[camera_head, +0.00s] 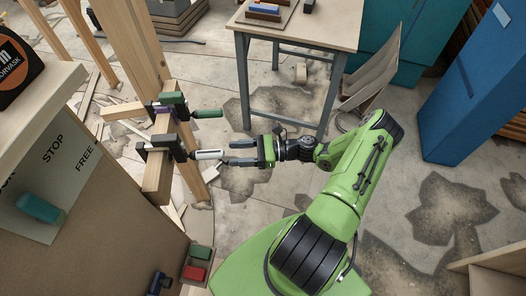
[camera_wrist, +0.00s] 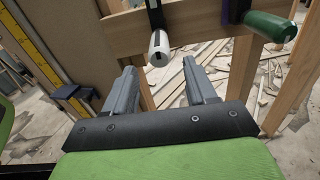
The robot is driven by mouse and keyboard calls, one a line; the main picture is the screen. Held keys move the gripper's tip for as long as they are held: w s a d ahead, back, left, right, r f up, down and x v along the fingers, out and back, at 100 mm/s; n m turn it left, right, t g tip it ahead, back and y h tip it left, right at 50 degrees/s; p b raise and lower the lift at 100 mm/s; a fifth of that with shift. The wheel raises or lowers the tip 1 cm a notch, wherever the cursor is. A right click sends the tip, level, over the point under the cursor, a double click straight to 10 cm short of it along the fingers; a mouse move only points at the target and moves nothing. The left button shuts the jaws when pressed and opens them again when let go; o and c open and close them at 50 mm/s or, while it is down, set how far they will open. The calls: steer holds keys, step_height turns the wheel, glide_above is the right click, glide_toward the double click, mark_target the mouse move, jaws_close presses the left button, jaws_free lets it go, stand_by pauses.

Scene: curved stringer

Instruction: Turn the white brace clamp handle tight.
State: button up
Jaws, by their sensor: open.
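The white brace clamp handle (camera_head: 209,155) sticks out to the right from a black clamp (camera_head: 166,145) on a wooden beam. In the wrist view the white handle (camera_wrist: 159,48) points toward the camera, ahead of and between the fingers. My gripper (camera_head: 228,153) is open, with its fingertips at or close to the handle's free end in the head view. In the wrist view my gripper (camera_wrist: 160,75) has a wide gap between its fingers. I cannot tell whether a finger touches the handle.
A green-handled clamp (camera_head: 207,114) sits just beyond on the same beam (camera_head: 157,178); its handle (camera_wrist: 270,27) is at upper right in the wrist view. A wooden post (camera_head: 130,50) rises behind. A worktable (camera_head: 300,30) stands at the back. A board with labels (camera_head: 60,165) is at left.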

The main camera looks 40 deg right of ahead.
steer(key=v, duration=0.8)
steer(key=shift+d+b, duration=0.2)
steer(key=shift+b, duration=0.2)
